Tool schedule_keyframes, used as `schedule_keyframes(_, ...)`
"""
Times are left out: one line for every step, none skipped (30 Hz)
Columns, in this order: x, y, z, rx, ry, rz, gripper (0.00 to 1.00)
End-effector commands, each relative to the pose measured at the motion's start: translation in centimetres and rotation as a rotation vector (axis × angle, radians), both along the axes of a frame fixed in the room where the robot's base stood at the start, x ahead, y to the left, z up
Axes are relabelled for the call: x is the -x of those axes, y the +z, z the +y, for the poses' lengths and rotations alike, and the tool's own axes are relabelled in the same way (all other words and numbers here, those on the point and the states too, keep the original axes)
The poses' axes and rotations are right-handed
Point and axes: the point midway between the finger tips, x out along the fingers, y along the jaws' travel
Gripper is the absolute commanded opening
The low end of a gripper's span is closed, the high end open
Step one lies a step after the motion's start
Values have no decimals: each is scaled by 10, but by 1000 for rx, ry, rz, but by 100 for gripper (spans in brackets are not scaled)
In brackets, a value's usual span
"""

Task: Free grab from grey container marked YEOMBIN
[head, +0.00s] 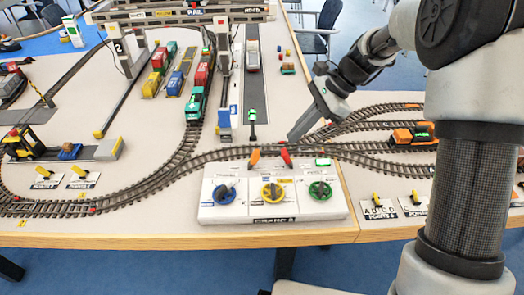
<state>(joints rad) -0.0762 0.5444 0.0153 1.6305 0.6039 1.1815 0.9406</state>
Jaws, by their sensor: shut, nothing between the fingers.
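I cannot make out a grey container marked YEOMBIN or a grab on one; lettering that small is not readable here. Coloured containers (153,82) in red, yellow and blue stand in a row at the centre left, beside a gantry crane (121,55) marked 2. A second gantry crane leg (224,85) stands right of the green locomotive (195,103). My gripper (293,136) is shut and empty, pointing down and left, above or beside the track behind the control box; its exact height is unclear.
A white control box (272,208) with blue, yellow and green knobs sits at the table's front edge. Orange and red levers (286,157) stand behind it. An orange locomotive (410,135) is on the right tracks. A yellow-black vehicle (22,143) is at left.

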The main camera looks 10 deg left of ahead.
Motion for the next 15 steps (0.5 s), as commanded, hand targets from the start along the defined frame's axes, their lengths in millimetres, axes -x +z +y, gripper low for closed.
schedule_keyframes(-7, -6, 1, -28, -66, 39, 0)
schedule_keyframes(-10, -7, 2, -43, -97, 55, 0)
schedule_keyframes(-13, -7, 4, -56, -126, 73, 0)
schedule_keyframes(-14, -7, 4, -62, -140, 81, 0)
schedule_keyframes(-15, -7, 5, -65, -148, 87, 0)
schedule_keyframes(-15, -7, 5, -68, -155, 90, 0)
schedule_keyframes(-15, -7, 5, -68, -155, 91, 0)
schedule_keyframes(-15, -6, 5, -68, -155, 90, 0)
schedule_keyframes(-15, -6, 5, -67, -153, 90, 0)
schedule_keyframes(-15, -6, 5, -67, -153, 90, 0)
schedule_keyframes(-15, -6, 5, -67, -153, 89, 0)
schedule_keyframes(-15, -6, 5, -67, -152, 89, 0)
schedule_keyframes(-15, -7, 5, -67, -152, 89, 0)
schedule_keyframes(-15, -7, 5, -67, -152, 89, 0)
schedule_keyframes(-14, -9, 6, -67, -150, 89, 0)
